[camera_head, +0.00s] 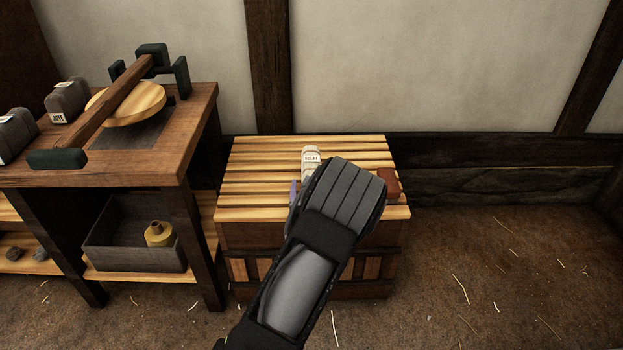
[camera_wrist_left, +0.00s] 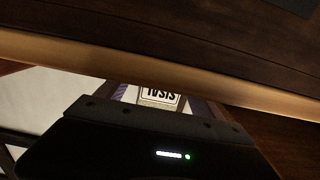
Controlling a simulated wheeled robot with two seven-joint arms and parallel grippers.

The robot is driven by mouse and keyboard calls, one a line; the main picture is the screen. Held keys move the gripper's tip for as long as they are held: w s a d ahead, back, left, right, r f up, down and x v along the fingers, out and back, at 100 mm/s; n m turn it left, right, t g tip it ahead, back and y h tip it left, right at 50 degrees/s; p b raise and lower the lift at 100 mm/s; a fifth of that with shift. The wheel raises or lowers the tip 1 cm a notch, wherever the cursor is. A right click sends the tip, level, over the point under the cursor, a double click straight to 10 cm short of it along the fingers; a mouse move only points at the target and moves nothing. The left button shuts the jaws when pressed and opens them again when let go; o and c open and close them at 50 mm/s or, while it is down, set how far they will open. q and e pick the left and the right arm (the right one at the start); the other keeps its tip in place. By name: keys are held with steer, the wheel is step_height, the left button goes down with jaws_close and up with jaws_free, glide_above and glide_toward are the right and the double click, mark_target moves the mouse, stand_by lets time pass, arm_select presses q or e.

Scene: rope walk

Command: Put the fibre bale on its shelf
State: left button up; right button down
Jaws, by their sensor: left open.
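A pale bale (camera_head: 311,156) with a white label, which seems to read SISAL, lies on the slatted wooden stand (camera_head: 262,178). My left arm covers its near end in the head view. My left gripper is mostly hidden behind my wrist there; one purple finger (camera_head: 293,192) shows left of the bale. In the left wrist view, the label (camera_wrist_left: 158,97) shows between the purple fingers of my open left gripper (camera_wrist_left: 162,102). I cannot tell whether they touch the bale. Two grey bales, one labelled JUTE (camera_head: 67,100), sit on the workbench (camera_head: 150,165). My right gripper is out of view.
A red-brown block (camera_head: 388,184) sits at the stand's right edge. The workbench carries a round wooden disc (camera_head: 135,103) under a wooden bar (camera_head: 115,105). Below is a grey bin (camera_head: 130,245) with a yellow object (camera_head: 158,233). The floor (camera_head: 500,270) at right is mostly clear.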

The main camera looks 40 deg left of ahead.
mark_target(311, 169)
arm_select(q)
steer(key=b+x, duration=0.2)
steer(key=x, duration=0.3)
steer(key=shift+r+b, duration=0.15)
steer(key=shift+b, duration=0.15)
steer(key=shift+w+a+r, duration=0.1)
steer(key=shift+w, duration=0.05)
stand_by(0.4)
jaws_close()
step_height(311, 169, up, 10)
steer(key=p, duration=0.5)
stand_by(0.6)
stand_by(0.5)
